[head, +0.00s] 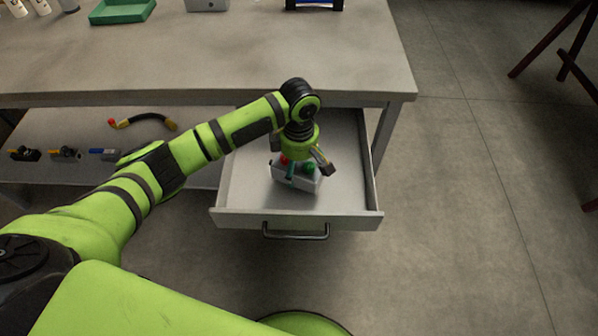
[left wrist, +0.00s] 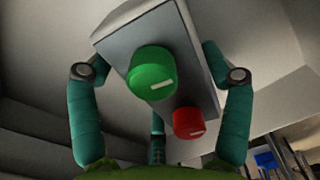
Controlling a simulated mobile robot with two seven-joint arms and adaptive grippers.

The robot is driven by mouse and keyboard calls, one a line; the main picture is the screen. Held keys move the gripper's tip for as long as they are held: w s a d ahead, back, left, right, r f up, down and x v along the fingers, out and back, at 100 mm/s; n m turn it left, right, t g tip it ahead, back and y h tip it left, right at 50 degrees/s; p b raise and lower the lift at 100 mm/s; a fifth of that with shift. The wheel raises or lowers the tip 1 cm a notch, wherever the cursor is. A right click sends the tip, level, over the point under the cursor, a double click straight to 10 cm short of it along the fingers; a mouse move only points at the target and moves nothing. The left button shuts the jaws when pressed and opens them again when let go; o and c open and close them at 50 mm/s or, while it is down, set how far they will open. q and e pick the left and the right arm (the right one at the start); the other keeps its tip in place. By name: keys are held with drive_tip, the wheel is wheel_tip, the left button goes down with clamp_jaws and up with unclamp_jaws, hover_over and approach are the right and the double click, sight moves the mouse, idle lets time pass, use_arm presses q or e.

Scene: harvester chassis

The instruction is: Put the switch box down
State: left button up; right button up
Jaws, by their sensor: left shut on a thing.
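The switch box (left wrist: 177,37) is a grey box with a green knob (left wrist: 152,73) and a red knob (left wrist: 188,122) on its face. In the head view the switch box (head: 297,181) is inside the open drawer (head: 345,190), near its front. My left gripper (head: 301,172) is over it from above, its fingers closed around the sides of the box. In the left wrist view the teal fingers (left wrist: 160,88) are on either side of the box. I cannot tell whether the box's underside touches the drawer floor. My right gripper is not in view.
The drawer hangs open under the workbench (head: 230,50), with a dark handle (head: 296,232) in front. A green tray (head: 122,11) stands on the bench. A lower shelf at left holds a hose (head: 140,120) and several small parts. The drawer's right side is bare.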

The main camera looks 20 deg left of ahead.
sight(299, 174)
use_arm(q)
drive_tip(key=shift+f, duration=1.4)
drive_tip(key=shift+f, duration=0.1)
drive_tip(key=o, duration=1.6)
wheel_tip(299, 174, up, 12)
drive_tip(key=shift+s+r+p, duration=0.1)
drive_tip(key=shift+r+p, duration=0.05)
drive_tip(key=shift+p, duration=0.35)
